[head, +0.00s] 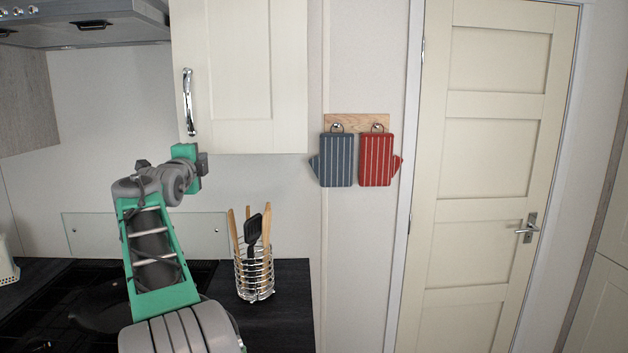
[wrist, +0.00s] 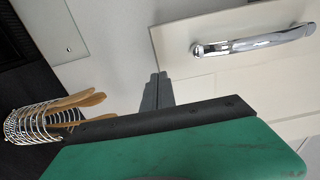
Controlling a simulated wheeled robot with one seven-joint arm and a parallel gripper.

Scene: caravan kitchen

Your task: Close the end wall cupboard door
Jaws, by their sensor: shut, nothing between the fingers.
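The cream cupboard door (head: 235,75) hangs at the top centre of the head view, with a chrome handle (head: 188,100) upright near its left edge. I cannot tell whether it lies fully flush with its cupboard. My gripper (head: 203,163) is just below the door's lower edge, near the handle's lower end. In the wrist view the handle (wrist: 255,42) is at the upper right, and my shut, empty gripper (wrist: 156,90) points toward the door's lower edge. I cannot tell whether the fingers touch the door.
A wire utensil holder (head: 254,275) with wooden and black tools stands on the dark worktop (head: 285,325) below. A cooker hood (head: 85,22) is at the upper left. Blue and red oven mitts (head: 337,160) hang right of the cupboard. A cream room door (head: 485,170) is shut farther right.

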